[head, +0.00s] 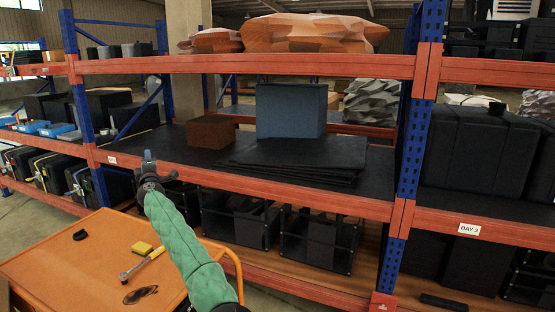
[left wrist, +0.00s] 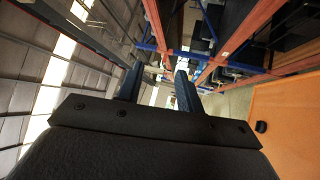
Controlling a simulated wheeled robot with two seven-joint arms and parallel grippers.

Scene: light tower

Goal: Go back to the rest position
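My left arm with its green sleeve reaches up from the bottom of the head view. My left gripper (head: 150,164) is raised in front of the shelf, above the far edge of the orange cart. In the left wrist view the two dark fingers (left wrist: 158,88) stand apart with a gap between them, and nothing is held. My right gripper is not in the head view.
The orange cart top (head: 60,272) holds a yellow block (head: 142,247), a ratchet-like tool (head: 143,263), dark glasses (head: 140,294) and a small black item (head: 80,235). Orange shelf beams (head: 250,186) stand close ahead. A blue box (head: 290,111) and brown box (head: 211,131) sit on the shelf.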

